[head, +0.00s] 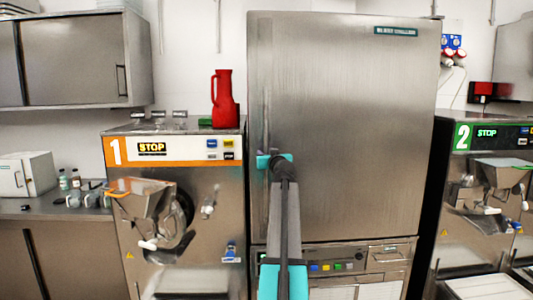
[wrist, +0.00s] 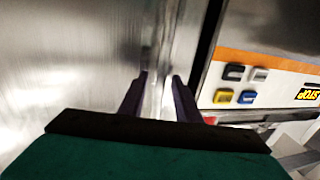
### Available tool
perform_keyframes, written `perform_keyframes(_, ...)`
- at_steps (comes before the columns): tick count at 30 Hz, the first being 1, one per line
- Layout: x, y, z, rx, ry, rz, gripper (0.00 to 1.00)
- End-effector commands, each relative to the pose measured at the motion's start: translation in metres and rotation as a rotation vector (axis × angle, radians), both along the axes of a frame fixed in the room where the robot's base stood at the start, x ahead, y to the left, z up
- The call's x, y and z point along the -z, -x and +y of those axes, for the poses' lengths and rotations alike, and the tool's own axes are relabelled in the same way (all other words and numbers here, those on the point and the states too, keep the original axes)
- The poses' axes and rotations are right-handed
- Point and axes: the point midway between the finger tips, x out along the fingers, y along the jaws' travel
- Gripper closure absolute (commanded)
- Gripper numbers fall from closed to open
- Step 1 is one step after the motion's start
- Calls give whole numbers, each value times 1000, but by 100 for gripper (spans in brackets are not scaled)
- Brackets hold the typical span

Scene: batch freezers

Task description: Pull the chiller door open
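The chiller door (head: 345,130) is a tall brushed-steel panel in the middle of the head view, and it looks closed. Its vertical handle (head: 266,115) runs along the door's left edge. My gripper (head: 275,162) is at the lower part of this handle. In the wrist view the handle bar (wrist: 160,60) runs up between the two dark fingers of my gripper (wrist: 159,82), one finger on each side. The fingers stand apart, and I cannot tell whether they press on the bar. In the head view my gripper hides part of the handle's lower end.
Batch freezer 1 (head: 175,180) stands close on the left, with a red jug (head: 224,100) on top. Its orange panel (wrist: 270,62) is near my gripper in the wrist view. Batch freezer 2 (head: 487,185) stands to the right. A control panel (head: 340,265) is under the door.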

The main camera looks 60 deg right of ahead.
Motion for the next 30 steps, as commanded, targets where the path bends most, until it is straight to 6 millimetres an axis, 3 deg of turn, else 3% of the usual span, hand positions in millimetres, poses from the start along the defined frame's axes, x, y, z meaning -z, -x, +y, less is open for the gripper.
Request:
perform_keyframes(13, 0, -5, -4, -1, 0, 0, 70)
perform_keyframes(19, 0, -4, -4, -1, -1, -1, 100)
perform_keyframes(30, 1, -3, -1, -4, -1, -1, 100)
